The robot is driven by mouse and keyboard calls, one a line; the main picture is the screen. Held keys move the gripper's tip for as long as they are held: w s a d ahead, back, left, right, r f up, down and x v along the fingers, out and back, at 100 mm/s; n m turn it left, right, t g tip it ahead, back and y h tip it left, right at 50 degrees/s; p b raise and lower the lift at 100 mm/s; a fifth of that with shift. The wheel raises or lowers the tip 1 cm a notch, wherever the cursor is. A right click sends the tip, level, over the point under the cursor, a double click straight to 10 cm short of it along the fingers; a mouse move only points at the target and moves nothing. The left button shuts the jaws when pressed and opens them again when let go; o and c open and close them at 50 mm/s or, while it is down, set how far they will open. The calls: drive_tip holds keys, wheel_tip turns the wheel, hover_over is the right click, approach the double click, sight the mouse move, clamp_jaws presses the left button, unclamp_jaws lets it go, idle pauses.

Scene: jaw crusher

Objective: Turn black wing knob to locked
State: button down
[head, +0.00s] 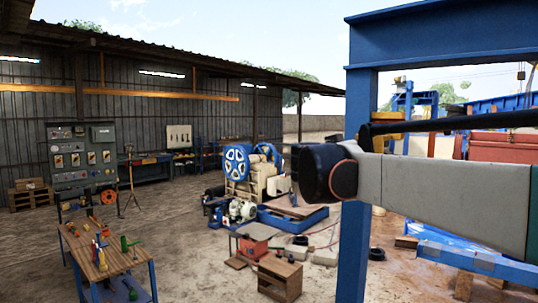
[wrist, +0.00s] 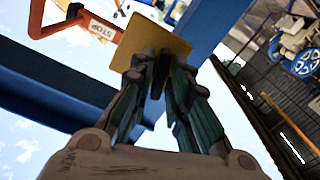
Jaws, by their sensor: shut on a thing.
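In the wrist view my gripper (wrist: 160,62) has its green fingers closed around a dark, narrow piece, the black wing knob (wrist: 157,82), in front of a yellow plate (wrist: 178,36). Most of the knob is hidden between the fingers, so its angle and any lock marking cannot be read. The plate sits against a blue steel beam. In the head view my arm crosses the right side, and neither the gripper nor the knob can be made out.
A blue post (head: 356,150) stands close to my arm in the head view. A wooden workbench (head: 100,258) with tools stands at left.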

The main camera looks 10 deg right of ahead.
drive_tip(key=shift+s+m, duration=0.1)
drive_tip(key=shift+m, duration=1.5)
drive_tip(key=c, duration=1.7)
unclamp_jaws()
drive_tip(key=shift+a, duration=0.1)
